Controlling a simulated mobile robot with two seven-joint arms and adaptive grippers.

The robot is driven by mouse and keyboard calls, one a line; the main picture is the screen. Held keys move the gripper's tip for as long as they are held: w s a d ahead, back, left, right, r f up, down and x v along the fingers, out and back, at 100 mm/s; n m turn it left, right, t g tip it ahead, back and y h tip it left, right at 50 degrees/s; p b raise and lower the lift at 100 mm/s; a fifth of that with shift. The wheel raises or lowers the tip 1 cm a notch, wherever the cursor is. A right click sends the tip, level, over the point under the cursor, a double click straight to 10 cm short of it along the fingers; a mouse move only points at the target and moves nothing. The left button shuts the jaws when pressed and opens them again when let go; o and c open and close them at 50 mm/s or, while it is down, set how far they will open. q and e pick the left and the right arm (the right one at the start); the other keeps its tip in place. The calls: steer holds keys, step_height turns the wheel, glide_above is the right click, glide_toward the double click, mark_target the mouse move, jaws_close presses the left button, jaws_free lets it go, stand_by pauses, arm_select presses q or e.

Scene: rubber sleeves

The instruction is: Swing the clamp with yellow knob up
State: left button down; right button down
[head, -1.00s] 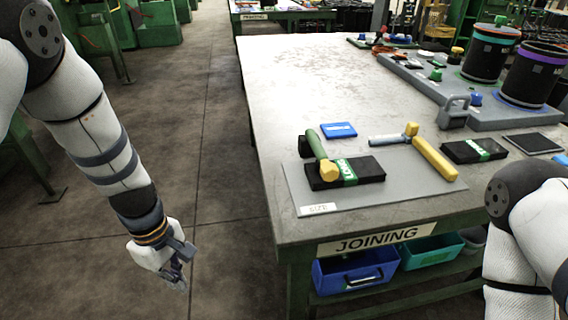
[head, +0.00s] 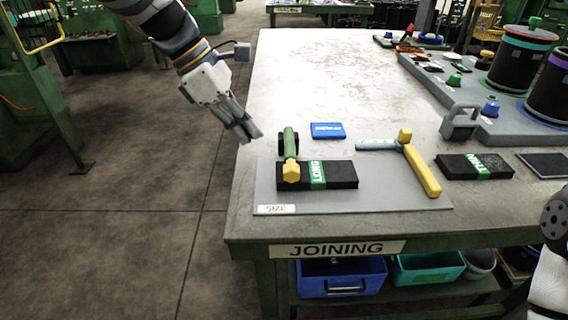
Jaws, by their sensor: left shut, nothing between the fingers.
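On the grey fixture plate (head: 520,135) at the right of the table, a small yellow-orange knob (head: 487,53) shows beside the far drum. It is small, and I cannot tell its clamp's exact angle. A green knob (head: 454,80) and a blue knob (head: 490,107) sit nearer on the same plate. A grey clamp-like handle (head: 462,120) stands at the plate's near left corner. My left gripper (head: 250,132) is shut and empty over the table's left edge, far from the yellow knob. My right gripper is out of view; only a bit of that arm shows at lower right.
A grey mat (head: 390,200) holds a green-and-yellow tool (head: 290,160), a black LONG block (head: 340,174) and a yellow-handled tool (head: 422,170). A blue box (head: 328,130) lies behind. Two black drums (head: 517,62) stand on the fixture plate. The table's back left is clear.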

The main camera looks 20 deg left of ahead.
mark_target(281, 175)
arm_select(q)
steer(key=shift+a, duration=0.15)
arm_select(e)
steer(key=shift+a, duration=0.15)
arm_select(q)
steer(key=x, duration=1)
steer(key=shift+b, duration=0.3)
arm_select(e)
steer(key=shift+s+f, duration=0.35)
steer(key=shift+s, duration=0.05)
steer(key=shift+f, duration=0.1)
